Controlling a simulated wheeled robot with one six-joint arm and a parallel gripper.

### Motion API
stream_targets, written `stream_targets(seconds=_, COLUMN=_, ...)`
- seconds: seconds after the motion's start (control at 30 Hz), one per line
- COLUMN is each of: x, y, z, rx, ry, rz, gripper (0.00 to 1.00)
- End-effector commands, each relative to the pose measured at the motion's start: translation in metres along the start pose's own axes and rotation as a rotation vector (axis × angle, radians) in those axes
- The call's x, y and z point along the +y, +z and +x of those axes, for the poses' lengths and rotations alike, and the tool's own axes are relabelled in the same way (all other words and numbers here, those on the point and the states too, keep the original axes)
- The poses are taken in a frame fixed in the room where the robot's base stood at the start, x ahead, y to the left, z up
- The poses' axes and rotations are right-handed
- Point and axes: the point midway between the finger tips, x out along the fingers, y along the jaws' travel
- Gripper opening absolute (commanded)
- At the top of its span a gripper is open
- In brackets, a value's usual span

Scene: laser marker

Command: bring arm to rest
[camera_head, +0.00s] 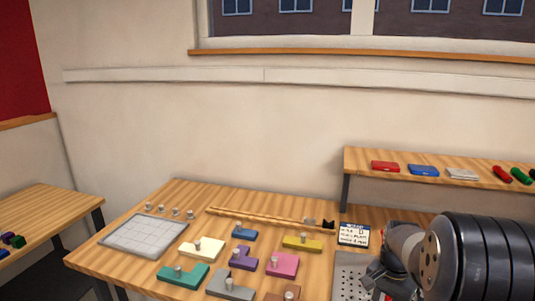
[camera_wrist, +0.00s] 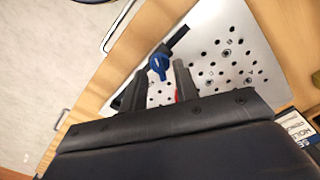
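My gripper (camera_wrist: 158,88) shows in the wrist view with its two dark fingers apart, over a light perforated plate (camera_wrist: 222,45). A blue round part with a black bar (camera_wrist: 158,64) shows just beyond and between the fingertips; I see no finger closed on it. A bit of red shows by the right finger. In the head view my arm reaches in from the lower right, over the perforated plate (camera_head: 348,270); the fingertips are not clear there.
Several coloured blocks with knobs, such as a teal one (camera_head: 183,277) and a pink one (camera_head: 283,264), lie on the wooden table (camera_head: 135,268). A grey grid board (camera_head: 145,234) is at left. A card (camera_head: 354,234) stands behind the plate. A raised shelf (camera_head: 365,166) holds coloured items.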

Motion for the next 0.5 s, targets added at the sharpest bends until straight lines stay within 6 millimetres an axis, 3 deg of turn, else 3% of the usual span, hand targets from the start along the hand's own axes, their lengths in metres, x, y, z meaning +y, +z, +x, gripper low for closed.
stream_targets(seconds=0.07, x=0.0001, y=0.0002, z=0.0122, rx=0.0, ry=0.0, rz=-0.016, gripper=0.29)
stream_targets(seconds=0.5, x=-0.0001, y=-0.0002, z=0.0101, rx=0.002, ry=0.0, rz=-0.379, gripper=0.29)
